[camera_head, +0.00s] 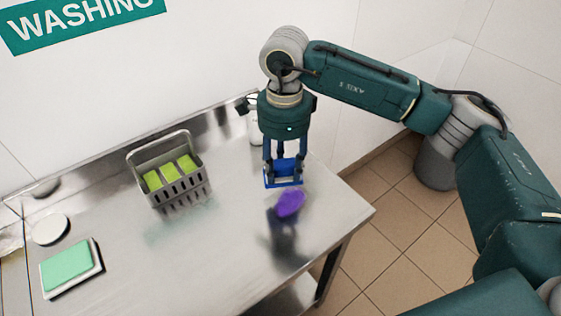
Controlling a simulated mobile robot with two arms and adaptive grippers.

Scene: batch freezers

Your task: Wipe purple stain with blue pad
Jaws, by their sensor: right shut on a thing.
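The purple stain (291,203) is a small patch on the steel table near its right end. My right gripper (284,170), pointing down, is shut on the blue pad (284,184). The pad appears just behind the stain in the head view. I cannot tell whether the pad touches the table. My left gripper is not in view.
A grey basket (182,188) with several green sponges stands at the back of the steel table (200,265). A green pad on a white tray (100,268) and a white round item (49,229) are at the left. A white bottle (254,136) is partly hidden behind my gripper.

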